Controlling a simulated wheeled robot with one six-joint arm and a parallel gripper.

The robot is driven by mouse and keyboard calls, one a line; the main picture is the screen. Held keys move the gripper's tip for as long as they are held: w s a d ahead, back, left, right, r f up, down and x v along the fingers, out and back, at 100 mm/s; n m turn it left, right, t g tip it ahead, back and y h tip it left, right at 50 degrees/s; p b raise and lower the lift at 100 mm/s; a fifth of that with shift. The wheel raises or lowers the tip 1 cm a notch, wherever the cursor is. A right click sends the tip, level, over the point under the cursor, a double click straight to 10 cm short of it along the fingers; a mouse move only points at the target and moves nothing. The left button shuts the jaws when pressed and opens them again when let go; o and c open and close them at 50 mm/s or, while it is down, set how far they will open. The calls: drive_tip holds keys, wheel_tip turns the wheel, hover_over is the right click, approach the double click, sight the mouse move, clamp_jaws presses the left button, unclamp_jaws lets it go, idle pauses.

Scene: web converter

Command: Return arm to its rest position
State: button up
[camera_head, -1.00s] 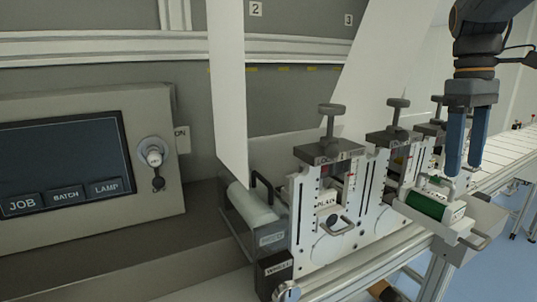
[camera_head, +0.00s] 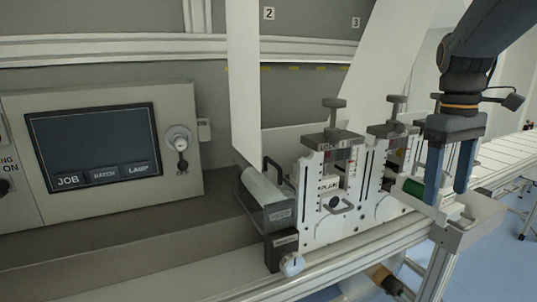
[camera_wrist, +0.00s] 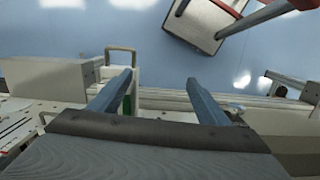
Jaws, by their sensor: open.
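My gripper (camera_head: 449,178) hangs from my arm at the right of the head view, with its two blue fingers pointing down. The fingers are apart with nothing between them. In the head view they stand in front of a green roller (camera_head: 413,188) at the side of the machine and partly hide it. In the wrist view my gripper (camera_wrist: 157,90) is open and empty, with machine parts and blue floor beyond it. A sliver of green shows beside the left finger. Whether a finger touches the machine cannot be told.
Upright print stations (camera_head: 330,185) with knobs stand left of my gripper. A control panel (camera_head: 95,145) with a screen is at the left. White web sheets (camera_head: 244,80) hang behind. A rail (camera_head: 350,255) runs along the front, with open blue floor (camera_head: 505,255) beyond.

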drive_tip(key=s+a+f+m, duration=0.2)
drive_tip(key=s+a+f, duration=0.1)
drive_tip(key=a+f, duration=0.6)
drive_tip(key=s+a+f+m+t, duration=0.1)
drive_tip(key=s+a+f, duration=0.2)
drive_tip(key=a+f, duration=0.7)
wheel_tip(320, 180, down, 3)
drive_tip(key=shift+s+a+r+m+y, duration=0.1)
drive_tip(key=shift+s+a+m+y, duration=0.1)
drive_tip(key=shift+m+y, duration=0.15)
drive_tip(key=shift+w, duration=0.1)
